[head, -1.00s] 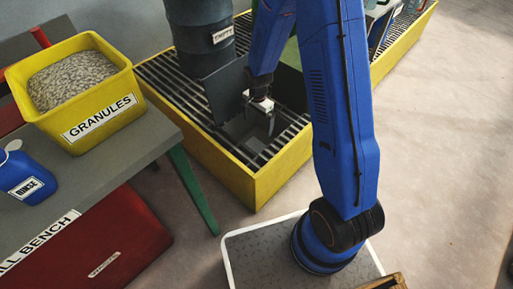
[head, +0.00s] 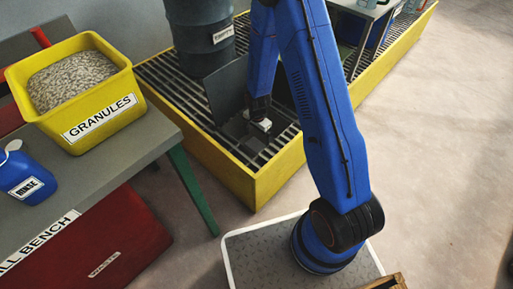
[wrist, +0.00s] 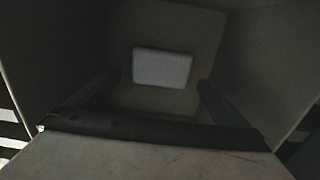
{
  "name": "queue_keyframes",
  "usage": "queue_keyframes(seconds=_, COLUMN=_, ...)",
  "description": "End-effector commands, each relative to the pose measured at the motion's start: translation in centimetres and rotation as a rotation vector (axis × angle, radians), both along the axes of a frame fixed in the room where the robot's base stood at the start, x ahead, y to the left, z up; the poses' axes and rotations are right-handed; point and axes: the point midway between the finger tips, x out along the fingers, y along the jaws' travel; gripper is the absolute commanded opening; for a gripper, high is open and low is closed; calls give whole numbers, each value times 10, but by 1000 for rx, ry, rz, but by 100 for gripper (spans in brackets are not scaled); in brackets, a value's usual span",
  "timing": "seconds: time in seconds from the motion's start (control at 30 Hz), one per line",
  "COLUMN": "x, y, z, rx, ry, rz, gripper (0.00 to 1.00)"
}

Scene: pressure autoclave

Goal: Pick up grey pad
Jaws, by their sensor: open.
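The grey pad is a pale rectangle (wrist: 163,68) lying flat on the floor of a deep, dark grey bin (wrist: 50,60) in the wrist view. My gripper (wrist: 160,82) is open, with one finger to each side of the pad in that view. The fingers point down into the bin, and the pad looks still beyond their tips, apart from them. In the head view my gripper's wrist is at the mouth of the dark bin (head: 226,92). The fingers and the pad are hidden there.
The bin stands on the grating of a yellow spill pallet (head: 252,185), in front of a dark drum (head: 200,40). Its walls are close around my gripper. A bench (head: 110,170) with a yellow granules tub (head: 75,95) and a blue rinse bottle (head: 25,180) is at left.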

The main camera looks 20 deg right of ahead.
Motion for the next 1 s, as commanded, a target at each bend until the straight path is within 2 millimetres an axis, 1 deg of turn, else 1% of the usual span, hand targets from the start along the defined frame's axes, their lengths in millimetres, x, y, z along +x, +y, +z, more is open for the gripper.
queue_keyframes(seconds=0.2, x=-2, y=5, z=-28, rx=-1, ry=3, rz=2, gripper=100)
queue_keyframes(seconds=0.33, x=-1, y=5, z=-40, rx=0, ry=2, rz=1, gripper=100)
queue_keyframes(seconds=0.47, x=-1, y=5, z=-46, rx=0, ry=1, rz=0, gripper=100)
queue_keyframes(seconds=0.7, x=-1, y=5, z=-46, rx=0, ry=1, rz=0, gripper=100)
queue_keyframes(seconds=0.77, x=-1, y=5, z=-46, rx=0, ry=1, rz=0, gripper=86)
queue_keyframes(seconds=0.8, x=-1, y=5, z=-46, rx=0, ry=1, rz=0, gripper=76)
queue_keyframes(seconds=0.83, x=-1, y=5, z=-46, rx=0, ry=1, rz=0, gripper=69)
queue_keyframes(seconds=0.87, x=-1, y=5, z=-46, rx=0, ry=1, rz=0, gripper=64)
queue_keyframes(seconds=1.0, x=-1, y=5, z=-46, rx=0, ry=1, rz=0, gripper=64)
